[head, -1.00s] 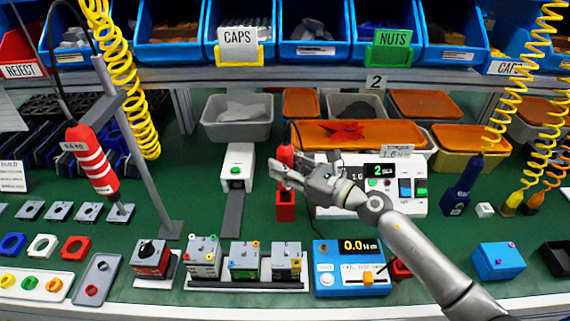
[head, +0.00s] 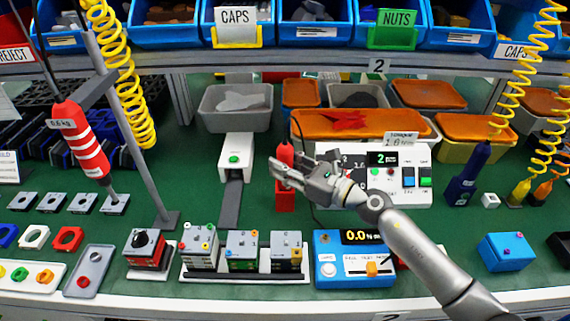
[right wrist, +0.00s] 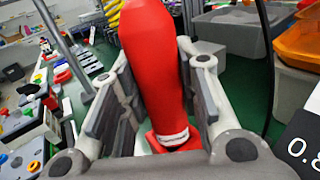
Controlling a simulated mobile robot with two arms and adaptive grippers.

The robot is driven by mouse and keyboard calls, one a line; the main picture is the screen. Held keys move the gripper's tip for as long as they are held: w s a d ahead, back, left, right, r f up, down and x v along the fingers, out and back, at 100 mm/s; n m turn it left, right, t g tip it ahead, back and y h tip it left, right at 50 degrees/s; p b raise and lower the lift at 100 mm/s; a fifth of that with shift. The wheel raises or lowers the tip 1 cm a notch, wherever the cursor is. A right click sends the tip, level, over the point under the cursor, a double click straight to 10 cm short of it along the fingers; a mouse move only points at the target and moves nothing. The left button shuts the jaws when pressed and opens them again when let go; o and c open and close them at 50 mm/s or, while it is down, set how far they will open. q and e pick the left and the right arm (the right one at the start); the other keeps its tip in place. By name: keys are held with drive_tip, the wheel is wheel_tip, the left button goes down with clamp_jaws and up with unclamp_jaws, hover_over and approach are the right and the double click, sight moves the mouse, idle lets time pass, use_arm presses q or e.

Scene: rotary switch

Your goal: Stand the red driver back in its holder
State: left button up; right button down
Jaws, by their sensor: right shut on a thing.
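The red driver (head: 285,153) is upright at the middle of the bench, directly above a small red holder (head: 285,198). My right gripper (head: 278,172) comes in from the right and is shut on the driver. In the right wrist view the driver (right wrist: 153,65) stands between the two fingers, with a pale ring at its lower end. A bit of the red holder (right wrist: 172,140) shows just below that ring. The fingers hide the join, so I cannot tell how deep the driver sits in the holder. My left gripper is not in view.
A red-and-white striped driver (head: 82,140) hangs from a stand at the left. A white controller box (head: 400,180) is close behind my right arm. A blue torque tester (head: 340,262) stands in front. A white dispenser (head: 236,155) stands to the left of the holder.

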drive_tip(key=shift+f+b, duration=0.15)
drive_tip(key=shift+b, duration=0.15)
idle(0.5)
drive_tip(key=c, duration=1)
unclamp_jaws()
drive_tip(key=shift+f, duration=0.15)
drive_tip(key=shift+s, duration=0.1)
drive_tip(key=v, duration=1.2)
